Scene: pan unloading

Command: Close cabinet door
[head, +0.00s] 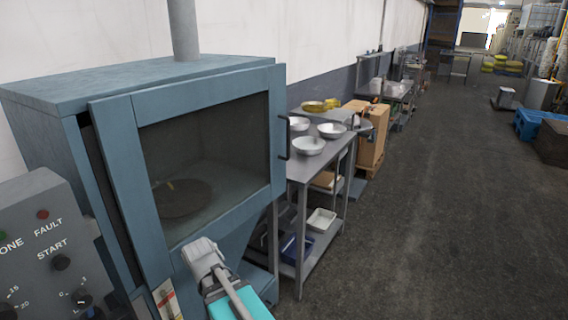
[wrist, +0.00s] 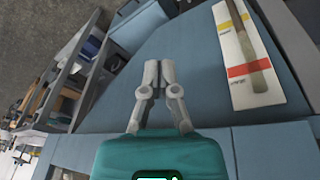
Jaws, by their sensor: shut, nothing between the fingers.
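The blue cabinet (head: 30,105) stands at the left in the head view. Its door (head: 120,160) has a dark window and a black handle (head: 285,138) on its right edge. A dark gap shows along the door's left edge, so the door stands a little off the cabinet body. Through the window a round dark pan (head: 182,198) is visible. My gripper is in front of the lower part of the door in the head view. In the wrist view my gripper (wrist: 158,66) is shut and empty over a blue panel; contact cannot be told.
A grey control panel (head: 40,215) is at the lower left. A metal table (head: 335,150) with several bowls stands right of the cabinet. A label strip (wrist: 245,70) lies on the blue panel beside my gripper.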

